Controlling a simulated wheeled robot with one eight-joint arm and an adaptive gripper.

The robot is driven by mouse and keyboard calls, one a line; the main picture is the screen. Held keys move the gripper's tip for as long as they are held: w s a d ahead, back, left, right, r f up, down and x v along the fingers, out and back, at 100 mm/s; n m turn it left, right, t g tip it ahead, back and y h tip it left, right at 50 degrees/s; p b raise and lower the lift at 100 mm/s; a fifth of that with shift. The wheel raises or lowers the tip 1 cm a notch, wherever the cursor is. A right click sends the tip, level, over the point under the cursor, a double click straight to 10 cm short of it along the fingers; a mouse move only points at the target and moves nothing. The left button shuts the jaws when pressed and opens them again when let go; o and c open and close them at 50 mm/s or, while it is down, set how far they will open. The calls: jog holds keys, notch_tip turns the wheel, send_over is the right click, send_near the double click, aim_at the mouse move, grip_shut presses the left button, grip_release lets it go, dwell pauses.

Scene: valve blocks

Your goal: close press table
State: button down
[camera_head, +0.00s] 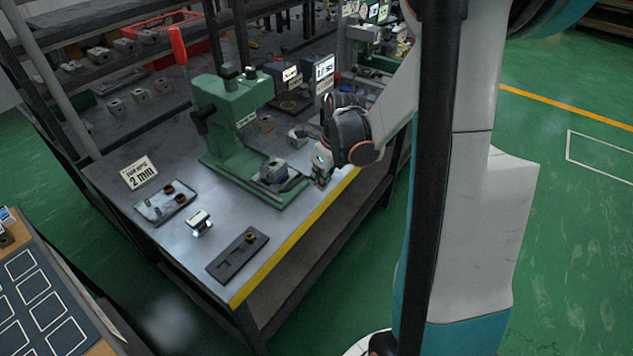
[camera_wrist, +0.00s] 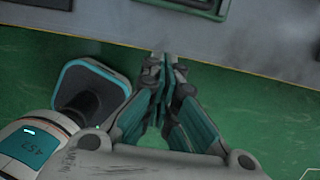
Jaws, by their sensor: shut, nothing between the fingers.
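The green press (camera_head: 228,105) stands on the workbench, with a red lever handle (camera_head: 178,45) raised at its upper left. A grey valve block (camera_head: 272,170) sits on the dark press table (camera_head: 292,186) at the front of the press base. My gripper (camera_head: 321,180) is at the right of the press table, near the yellow front edge of the bench; whether it touches cannot be told. In the wrist view my gripper (camera_wrist: 165,62) is shut and empty, its tips at the bench edge. Part of a green frame (camera_wrist: 195,8) shows above the tips.
The workbench (camera_head: 130,190) holds a small tray (camera_head: 165,203), a "2 min" sign (camera_head: 139,173), a metal block (camera_head: 199,222) and a dark fixture plate (camera_head: 237,257). Display boxes (camera_head: 325,70) stand behind. Green floor (camera_head: 560,230) is clear at the right.

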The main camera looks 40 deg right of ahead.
jog(key=b+x, duration=0.3)
jog(key=x, duration=0.5)
jog(key=shift+w+f, duration=0.15)
jog(key=shift+f, duration=0.2)
jog(key=shift+w+a+r+b, duration=0.15)
jog(key=shift+w+a+r, duration=0.1)
jog(key=shift+w, duration=0.35)
jog(key=shift+w+a+r+b, duration=0.15)
jog(key=shift+w+a+r, duration=0.1)
jog(key=shift+w, duration=0.35)
jog(key=shift+w+a+r, duration=0.15)
jog(key=shift+w+r, duration=0.1)
jog(key=shift+w, duration=0.35)
